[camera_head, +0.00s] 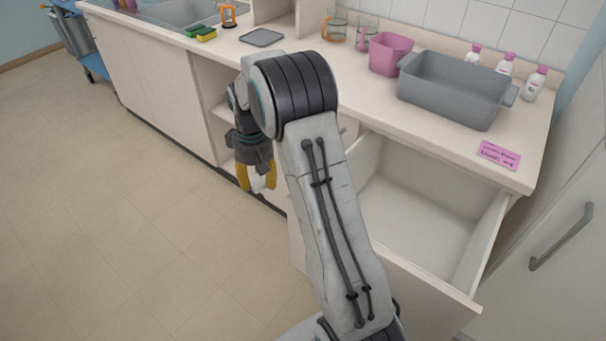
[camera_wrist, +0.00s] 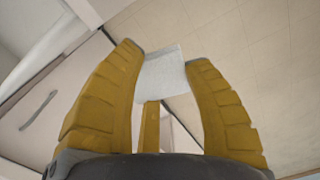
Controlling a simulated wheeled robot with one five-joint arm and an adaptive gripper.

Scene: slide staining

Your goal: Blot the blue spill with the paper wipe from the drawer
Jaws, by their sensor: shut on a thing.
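My gripper (camera_head: 257,182) hangs to the left of my arm, in front of the counter's open lower shelves and above the floor. In the wrist view, its yellow fingers (camera_wrist: 165,57) are closed on a white paper wipe (camera_wrist: 163,76), a small flat piece spanning the gap between the fingertips. In the head view only a small white bit of the wipe shows between the fingers. The drawer (camera_head: 425,215) is pulled out at the right; the part of its inside that shows looks empty. I see no blue spill in either view; my arm hides part of the counter.
The counter holds a grey basin (camera_head: 455,90), a pink tub (camera_head: 390,54), glass beakers (camera_head: 334,27), several white bottles (camera_head: 535,83), a pink note (camera_head: 498,155), a dark flat tray (camera_head: 262,37) and sponges (camera_head: 206,34). The open drawer juts out beside my arm. The floor (camera_head: 110,220) at left is clear.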

